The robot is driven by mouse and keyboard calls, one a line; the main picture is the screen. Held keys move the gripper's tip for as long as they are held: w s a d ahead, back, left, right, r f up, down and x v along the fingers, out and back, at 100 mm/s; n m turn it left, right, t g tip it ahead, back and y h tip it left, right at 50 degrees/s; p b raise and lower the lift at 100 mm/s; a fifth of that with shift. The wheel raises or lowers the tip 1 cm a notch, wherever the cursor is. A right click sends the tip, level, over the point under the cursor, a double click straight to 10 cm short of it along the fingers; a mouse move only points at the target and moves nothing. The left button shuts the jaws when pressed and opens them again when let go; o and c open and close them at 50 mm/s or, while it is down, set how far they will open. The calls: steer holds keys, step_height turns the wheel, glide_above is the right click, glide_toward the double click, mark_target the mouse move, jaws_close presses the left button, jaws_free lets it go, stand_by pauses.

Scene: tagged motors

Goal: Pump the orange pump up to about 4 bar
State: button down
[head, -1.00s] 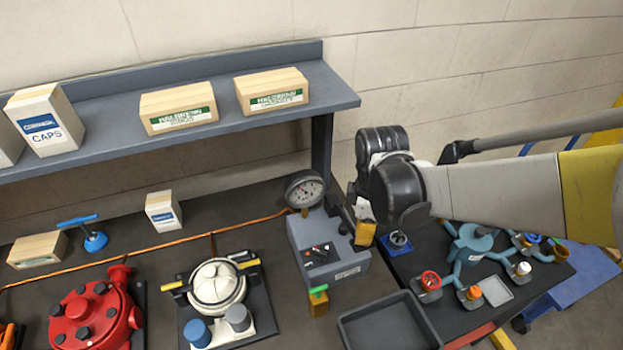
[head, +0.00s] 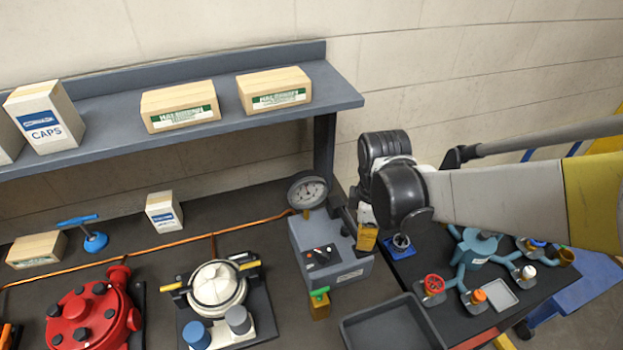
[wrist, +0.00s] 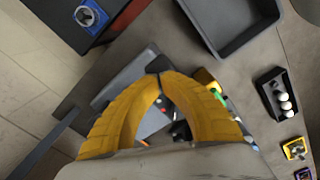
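A grey box (head: 340,262) with a round pressure gauge (head: 307,190) at its back stands at the right end of the bench. Its top has small dark and red controls. An orange hose (head: 150,236) runs along the bench to the gauge. An orange object (head: 8,335) is cut off at the far left; I cannot tell whether it is the pump. The gauge needle is too small to read. In the head view my gripper (head: 367,238) is beside the box's right rear corner.
An orange block with a green handle (head: 320,303) stands before the box. A grey tray (head: 393,325) is to its right. A red motor (head: 95,315) and a white-topped unit (head: 217,287) are left. A teal manifold (head: 478,250) is right; a shelf (head: 220,122) hangs behind.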

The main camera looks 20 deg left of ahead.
steer(key=shift+r+p, duration=1.55)
steer(key=shift+r, duration=1.05)
steer(key=shift+f, duration=0.15)
steer(key=shift+f+b, duration=2.85)
steer(key=shift+f, duration=0.4)
steer(key=shift+r+p, duration=2.4)
steer(key=shift+r, duration=1)
steer(key=shift+f, duration=0.15)
